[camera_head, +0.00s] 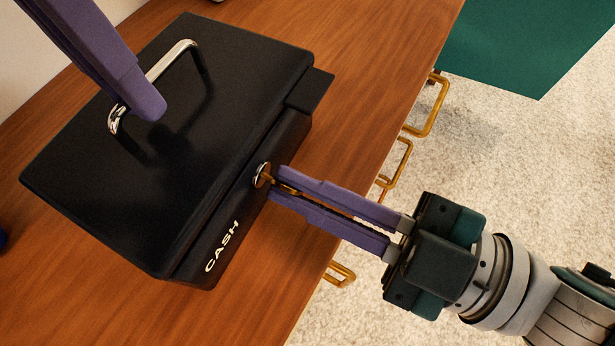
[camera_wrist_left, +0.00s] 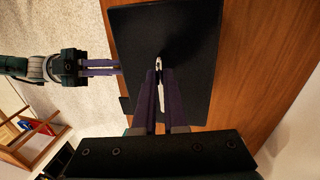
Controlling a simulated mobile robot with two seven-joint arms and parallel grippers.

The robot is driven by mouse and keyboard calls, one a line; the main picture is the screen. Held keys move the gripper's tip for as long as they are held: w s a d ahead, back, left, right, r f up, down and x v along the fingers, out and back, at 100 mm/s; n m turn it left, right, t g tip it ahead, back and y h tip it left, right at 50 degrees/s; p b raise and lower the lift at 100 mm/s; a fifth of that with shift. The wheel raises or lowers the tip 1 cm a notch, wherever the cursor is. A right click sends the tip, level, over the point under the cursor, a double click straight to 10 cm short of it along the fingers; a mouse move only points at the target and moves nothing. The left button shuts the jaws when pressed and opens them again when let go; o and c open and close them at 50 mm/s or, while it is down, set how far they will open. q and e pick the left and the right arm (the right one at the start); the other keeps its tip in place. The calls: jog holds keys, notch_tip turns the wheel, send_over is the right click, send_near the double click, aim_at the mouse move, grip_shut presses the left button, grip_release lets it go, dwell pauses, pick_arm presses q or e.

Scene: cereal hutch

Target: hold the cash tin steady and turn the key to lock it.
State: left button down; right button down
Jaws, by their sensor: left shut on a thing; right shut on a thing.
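The black cash tin (camera_head: 110,170) sits on the wooden top with its lid down. My left gripper (camera_head: 148,108) is shut on the silver lid handle (camera_head: 172,62); the left wrist view also shows the handle (camera_wrist_left: 158,64) between the fingers. My right gripper (camera_head: 274,182) points at the tin's front and is shut on the brass key (camera_head: 285,187). The key's tip is at the lock, and its bow is partly hidden between the fingers. How far it is turned I cannot tell.
The wooden top (camera_head: 385,60) is clear to the right of the tin. Brass drawer pulls (camera_head: 428,105) stick out below its edge. A green panel (camera_head: 530,40) is at the upper right, above pale carpet. A small wooden rack (camera_wrist_left: 35,135) shows in the left wrist view.

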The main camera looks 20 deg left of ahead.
jog(key=m, duration=0.5)
jog(key=shift+m, duration=0.3)
dwell(0.4)
jog(key=c, duration=1)
grip_release()
pick_arm(q)
jog(key=c, duration=0.9)
grip_release()
pick_arm(e)
jog(key=v, duration=1.2)
